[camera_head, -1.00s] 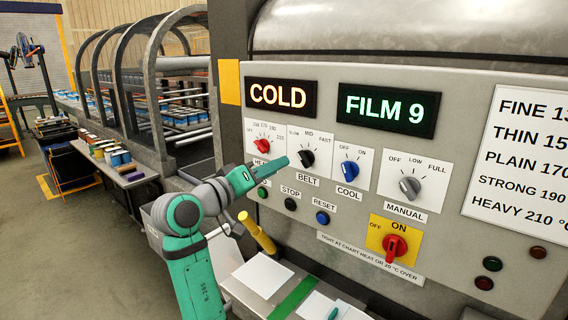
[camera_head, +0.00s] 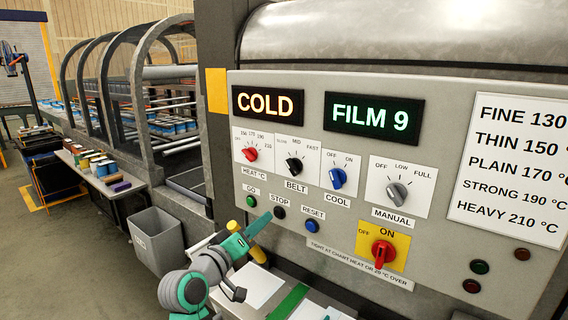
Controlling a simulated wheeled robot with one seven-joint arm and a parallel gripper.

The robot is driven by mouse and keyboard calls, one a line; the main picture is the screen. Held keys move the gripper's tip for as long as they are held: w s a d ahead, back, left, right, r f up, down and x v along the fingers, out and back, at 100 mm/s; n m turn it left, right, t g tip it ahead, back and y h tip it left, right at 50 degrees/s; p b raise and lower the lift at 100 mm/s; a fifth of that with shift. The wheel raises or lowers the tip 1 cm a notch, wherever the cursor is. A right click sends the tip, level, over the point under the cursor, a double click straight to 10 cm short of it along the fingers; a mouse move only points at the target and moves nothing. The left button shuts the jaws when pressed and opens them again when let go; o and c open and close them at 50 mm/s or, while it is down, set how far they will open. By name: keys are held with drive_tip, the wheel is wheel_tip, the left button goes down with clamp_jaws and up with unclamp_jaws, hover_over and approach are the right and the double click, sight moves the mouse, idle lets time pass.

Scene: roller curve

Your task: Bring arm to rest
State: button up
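My gripper (camera_head: 260,222) is the green end of my arm, in the lower middle of the head view. It is just in front of the panel, below the GO and STOP buttons, with its tip near the black STOP button (camera_head: 279,212). I cannot tell whether it touches the panel. Its fingers are too small to tell apart, and nothing shows in it. My arm (camera_head: 190,290) is bent and low, partly cut off by the bottom edge.
The control panel (camera_head: 300,165) has a red heat knob (camera_head: 250,155), a black belt knob (camera_head: 294,165), a blue cool knob (camera_head: 338,178) and a red ON switch (camera_head: 383,253). A grey bin (camera_head: 157,242) stands left of my arm.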

drive_tip(key=s+d+f+n+y, duration=0.1)
drive_tip(key=s+f+y, duration=0.15)
drive_tip(key=f, duration=0.85)
drive_tip(key=s+f+n+y, duration=0.15)
drive_tip(key=s+f, duration=0.25)
drive_tip(key=f, duration=0.7)
drive_tip(key=s+d+f+y, duration=0.2)
drive_tip(key=s+f+y, duration=0.1)
drive_tip(key=s+f, duration=1.05)
drive_tip(key=s+d+f+m+y, duration=0.1)
drive_tip(key=s+f, duration=0.1)
drive_tip(key=s, duration=0.7)
drive_tip(key=s+d+f+m+y, duration=0.1)
drive_tip(key=s+f, duration=0.1)
drive_tip(key=s, duration=0.6)
drive_tip(key=s+d+r+m, duration=0.1)
drive_tip(key=s+r+m, duration=0.1)
drive_tip(key=s, duration=0.6)
drive_tip(key=s+d+r+m+h, duration=0.1)
drive_tip(key=s+r+m, duration=0.1)
drive_tip(key=s, duration=0.6)
drive_tip(key=shift+s+d+r, duration=0.35)
drive_tip(key=shift+r, duration=0.55)
drive_tip(key=shift+w, duration=0.1)
